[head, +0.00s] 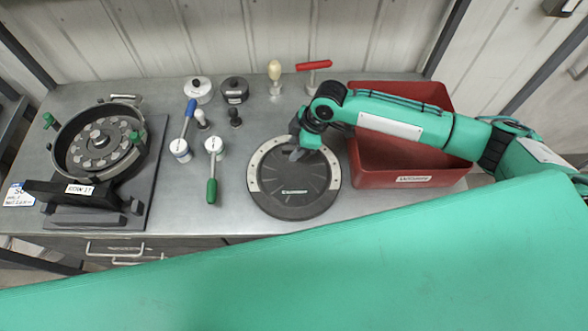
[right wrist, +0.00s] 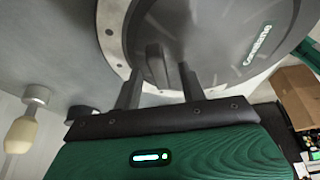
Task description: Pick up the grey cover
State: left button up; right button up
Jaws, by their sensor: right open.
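The grey cover (head: 292,203) is a dark round disc with a lighter ring around much of its edge. It lies flat on the metal table, and in the right wrist view its face (right wrist: 215,40) fills the upper part. A dark upright grip (right wrist: 156,64) stands on the cover. My right gripper (head: 297,154) is over the back part of the cover. Its two fingers (right wrist: 160,85) are open, with the grip appearing between them; I cannot tell whether they touch it. My left gripper is not in view.
A red bin (head: 405,178) stands close right of the cover. The seed meter housing (head: 70,150) is on a dark base at left. Green-handled (head: 212,190) and blue-handled (head: 190,108) tools lie left of the cover. Pots, knobs and a red-handled tool (head: 313,66) stand behind.

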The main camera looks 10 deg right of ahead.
grip_shut()
jog(key=shift+r, duration=0.1)
